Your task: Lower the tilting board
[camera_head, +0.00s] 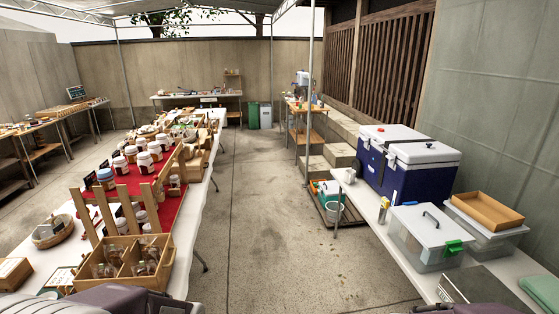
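I cannot pick out the tilting board for certain. An upright wooden slatted board (119,210) stands on the left table, behind a wooden divided crate (125,283) with glass jars. A dark flat panel (487,286) shows at the front of the right table, cut off by the bottom edge. I cannot tell whether either one is hinged. Grey-purple parts of my own body show at the bottom left and bottom right edges. Neither gripper's fingers are in view.
The left table (199,200) holds a red cloth and many jars. The right table (380,240) holds a blue-and-white cooler (413,181), a clear lidded bin (420,238) and a wooden tray (488,210). The concrete aisle (263,220) is clear.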

